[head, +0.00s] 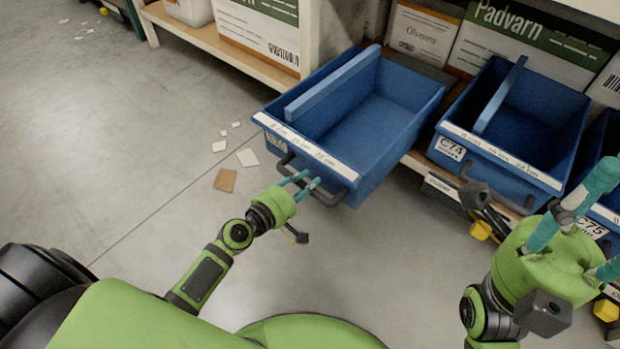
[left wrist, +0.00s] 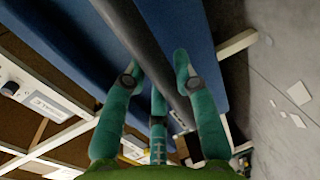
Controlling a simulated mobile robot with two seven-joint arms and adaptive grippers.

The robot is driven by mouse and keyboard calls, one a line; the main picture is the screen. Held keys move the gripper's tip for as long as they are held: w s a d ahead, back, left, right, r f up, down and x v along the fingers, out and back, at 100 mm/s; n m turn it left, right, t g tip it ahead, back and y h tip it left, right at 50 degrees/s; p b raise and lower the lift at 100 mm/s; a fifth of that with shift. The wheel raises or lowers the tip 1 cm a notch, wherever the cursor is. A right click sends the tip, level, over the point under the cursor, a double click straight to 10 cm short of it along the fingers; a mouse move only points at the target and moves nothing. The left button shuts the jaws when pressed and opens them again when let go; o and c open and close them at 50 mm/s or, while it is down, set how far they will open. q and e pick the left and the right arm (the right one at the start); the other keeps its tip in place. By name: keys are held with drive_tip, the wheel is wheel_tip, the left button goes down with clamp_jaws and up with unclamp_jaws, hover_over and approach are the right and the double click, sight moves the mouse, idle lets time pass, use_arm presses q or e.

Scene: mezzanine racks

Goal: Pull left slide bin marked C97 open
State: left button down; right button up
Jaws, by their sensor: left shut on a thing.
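The left blue slide bin (head: 385,155) sticks well out from the shelf over the floor, level and seemingly empty, with a divider along it. The small tag (head: 276,142) on its front is too small to read surely. My left gripper (head: 305,183) is shut on the bin's dark bar handle (head: 340,195). In the left wrist view the handle (left wrist: 150,45) runs between the teal fingers (left wrist: 158,85), with the blue bin wall behind it. My right gripper (head: 580,225) is open and empty at the right, in front of the other bins.
A blue bin tagged C74 (head: 525,185) stands just right of the left bin, and one tagged C75 (head: 597,215) is at the right edge. Cartons (head: 425,30) stand behind. Paper scraps (head: 247,157) and a brown card (head: 225,180) lie on open floor at left.

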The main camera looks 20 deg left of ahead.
use_arm(q)
drive_tip(key=shift+s+a, duration=0.15)
drive_tip(key=shift+s, duration=0.2)
drive_tip(key=c, duration=0.9)
unclamp_jaws()
drive_tip(key=shift+c, duration=0.2)
drive_tip(key=v, duration=1.2)
